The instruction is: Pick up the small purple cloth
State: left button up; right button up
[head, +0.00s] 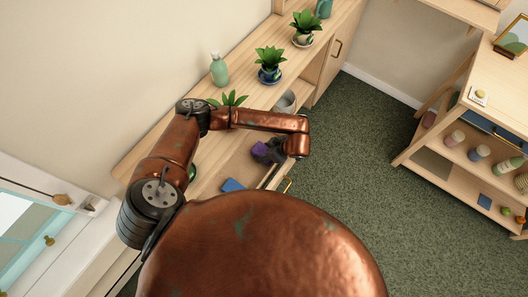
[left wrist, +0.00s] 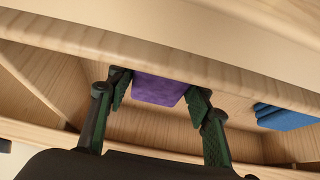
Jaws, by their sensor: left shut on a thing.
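The small purple cloth (left wrist: 160,89) is between the two fingers of my left gripper (left wrist: 158,100) in the left wrist view, with a finger against each side. It also shows as a small purple patch in the head view (head: 260,148), beside the dark left gripper (head: 268,152). The gripper is shut on the cloth, at the open wooden compartment of the low cabinet. The cloth's far edge is close to or behind a wooden edge, so I cannot tell how far it extends. My right gripper is not in view.
A folded blue cloth (left wrist: 285,118) lies in the compartment to the right; it also shows in the head view (head: 233,185). Potted plants (head: 270,64), a green bottle (head: 219,69) and a grey bowl (head: 285,102) stand on the cabinet. The green carpet (head: 350,170) is clear.

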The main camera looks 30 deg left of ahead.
aim_at(260, 149)
pick_arm(q)
jog(key=shift+r, duration=0.45)
notch_tip(260, 149, up, 2)
jog(key=shift+r, duration=0.2)
jog(key=s+d+r+p, duration=0.2)
jog(key=s+r+p, duration=0.1)
jog(key=s+r, duration=0.6)
jog(key=s, duration=0.4)
jog(key=shift+s+d+r, duration=0.35)
jog(key=shift+s, duration=0.05)
